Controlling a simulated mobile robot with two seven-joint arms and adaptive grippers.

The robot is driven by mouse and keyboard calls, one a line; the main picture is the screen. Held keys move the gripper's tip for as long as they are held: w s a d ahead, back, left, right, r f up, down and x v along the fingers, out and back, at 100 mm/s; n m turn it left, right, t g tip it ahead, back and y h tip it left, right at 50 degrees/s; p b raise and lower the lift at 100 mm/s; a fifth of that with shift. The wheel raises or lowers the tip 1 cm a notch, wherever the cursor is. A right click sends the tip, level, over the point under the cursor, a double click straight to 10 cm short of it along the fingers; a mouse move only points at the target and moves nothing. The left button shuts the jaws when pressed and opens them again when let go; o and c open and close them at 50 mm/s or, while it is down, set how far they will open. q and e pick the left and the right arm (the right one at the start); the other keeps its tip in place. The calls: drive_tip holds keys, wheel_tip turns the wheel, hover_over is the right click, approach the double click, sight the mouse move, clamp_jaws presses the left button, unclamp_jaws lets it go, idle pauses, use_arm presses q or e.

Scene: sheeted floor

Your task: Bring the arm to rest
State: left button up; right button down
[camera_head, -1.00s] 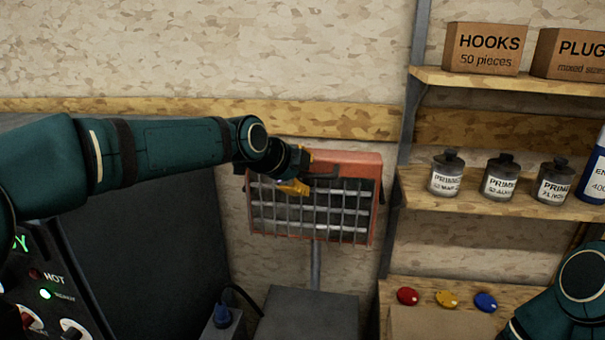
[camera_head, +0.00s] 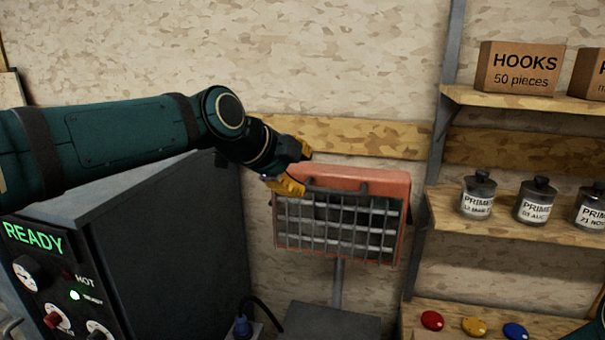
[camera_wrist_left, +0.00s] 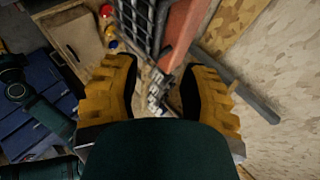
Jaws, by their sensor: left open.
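My left arm comes in from the left in the head view. Its gripper (camera_head: 296,168) has yellow fingers and stands at the upper left corner of the orange-red lamp-like unit with a dark grille (camera_head: 340,222). In the left wrist view the two yellow fingers (camera_wrist_left: 160,92) are apart with nothing held between them. The unit's orange side (camera_wrist_left: 184,32) and dark grille show just beyond the fingertips; I cannot tell whether they touch. Only a dark sliver of my right arm shows at the lower right of the head view; its gripper is not visible.
A dark cabinet with a READY panel (camera_head: 35,238) stands at lower left. At right, shelves hold a HOOKS box (camera_head: 518,70) and grey primer cans (camera_head: 478,195). Red (camera_head: 432,320), yellow (camera_head: 474,327) and blue discs sit below. Bare wall lies above the arm.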

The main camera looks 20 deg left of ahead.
use_arm(q)
drive_tip(key=w+d+f+n+g+b, duration=0.1)
drive_tip(key=w+f+n, duration=0.15)
drive_tip(key=f, duration=0.85)
drive_tip(key=w+d+f+n+g+b, duration=0.15)
drive_tip(key=f+n, duration=0.25)
drive_tip(key=f, duration=0.6)
drive_tip(key=s+f+n+g+b, duration=0.1)
drive_tip(key=s+f+n, duration=0.2)
drive_tip(key=f, duration=0.7)
drive_tip(key=s+d+f+n+g+b, duration=0.1)
drive_tip(key=s+f+n+b, duration=0.1)
drive_tip(key=f, duration=0.9)
drive_tip(key=s+d+f+n+g+b, duration=0.1)
drive_tip(key=s+f+n, duration=0.3)
drive_tip(key=f, duration=0.7)
drive_tip(key=shift+s+f+n+y+b, duration=0.2)
drive_tip(key=shift+s+n+y+b, duration=0.2)
drive_tip(key=shift+s, duration=0.75)
drive_tip(key=s+f+n+g+b, duration=0.1)
drive_tip(key=s+f+n, duration=0.4)
drive_tip(key=s+f, duration=0.6)
drive_tip(key=shift+s+d+n+g+b, duration=0.25)
drive_tip(key=shift+d+n+g+b, duration=0.1)
drive_tip(key=shift+b, duration=0.05)
